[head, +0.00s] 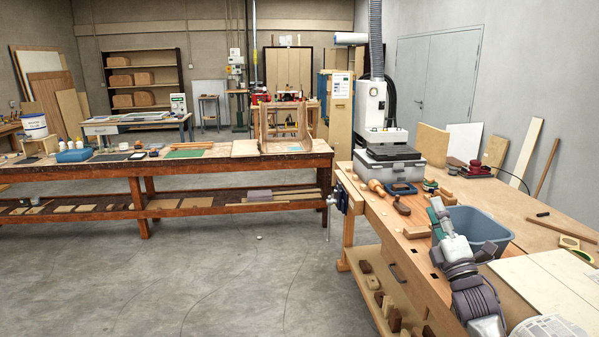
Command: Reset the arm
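My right arm comes in from the lower right, over the near workbench (410,247). My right gripper (438,213) points away from me, above the bench and just left of the blue-grey bin (482,228). Its fingers are small here and a green item shows right by them, so I cannot tell whether they are open or shut, or whether they hold anything. My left arm and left gripper are not in view.
A machine (385,130) stands on a grey case at the bench's far end. Hand tools and wood blocks lie nearby. Pale boards (545,285) lie right of my arm. A long workbench (105,172) with a bent wooden frame (264,130) stands left. The concrete floor (220,270) between is mostly clear.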

